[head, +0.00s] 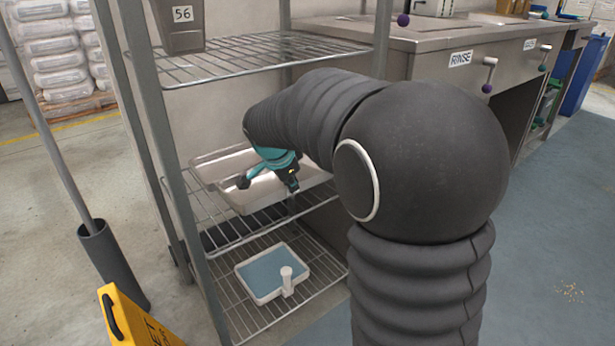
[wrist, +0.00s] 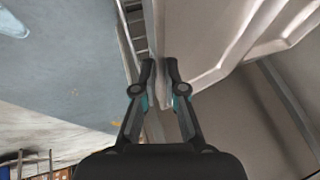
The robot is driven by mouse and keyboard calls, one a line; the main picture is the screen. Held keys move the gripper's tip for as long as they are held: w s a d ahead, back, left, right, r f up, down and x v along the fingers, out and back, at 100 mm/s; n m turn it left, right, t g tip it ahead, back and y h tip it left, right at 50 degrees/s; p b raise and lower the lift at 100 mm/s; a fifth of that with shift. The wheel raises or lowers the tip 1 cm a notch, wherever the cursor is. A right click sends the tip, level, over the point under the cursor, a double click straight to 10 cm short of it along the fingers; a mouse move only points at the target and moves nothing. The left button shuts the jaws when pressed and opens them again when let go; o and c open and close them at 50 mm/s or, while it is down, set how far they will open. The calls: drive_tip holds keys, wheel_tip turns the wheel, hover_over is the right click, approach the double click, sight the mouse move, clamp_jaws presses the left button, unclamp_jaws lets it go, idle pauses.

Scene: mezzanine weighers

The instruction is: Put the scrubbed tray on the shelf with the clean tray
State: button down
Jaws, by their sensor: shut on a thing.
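A pale metal tray (head: 240,203) is at the middle wire shelf (head: 196,224) of the rack in the head view. A second pale rim (head: 207,160) shows behind and left of it, apparently another tray close beside or overlapping it. My gripper (head: 268,184) is shut on the near tray's wall. In the wrist view my gripper's fingers (wrist: 160,66) pinch the edge of the pale tray (wrist: 190,35). My arm hides the right part of the trays in the head view. I cannot tell whether the held tray rests on the shelf or which tray is scrubbed.
A grey bin marked 56 (head: 180,22) stands on the top shelf (head: 245,58). A white-rimmed blue tray (head: 268,270) with a white post is on the bottom shelf. A yellow sign (head: 135,318) and dark pole holder (head: 112,262) stand left. The RINSE counter (head: 425,60) is right.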

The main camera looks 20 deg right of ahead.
sight(283, 192)
drive_tip(key=shift+w+a+f, duration=0.3)
drive_tip(key=shift+w+a, duration=0.1)
drive_tip(key=shift+a, duration=0.2)
drive_tip(key=shift+f+b, duration=0.3)
drive_tip(key=shift+f, duration=1.7)
drive_tip(key=c, duration=1.3)
unclamp_jaws()
drive_tip(key=shift+s+f, duration=0.1)
drive_tip(key=p+v, duration=0.1)
drive_tip(key=v, duration=1.1)
drive_tip(key=s+f+n+y, duration=0.1)
drive_tip(key=s+n, duration=0.4)
drive_tip(key=s, duration=0.4)
drive_tip(key=s+d+f+n+y, duration=0.1)
drive_tip(key=s+n, duration=0.4)
drive_tip(key=s, duration=0.4)
drive_tip(key=s+f+n+t+y, duration=0.1)
drive_tip(key=s+n, duration=0.4)
drive_tip(key=s, duration=0.4)
drive_tip(key=shift+d+f, duration=0.2)
drive_tip(key=shift+f, duration=0.05)
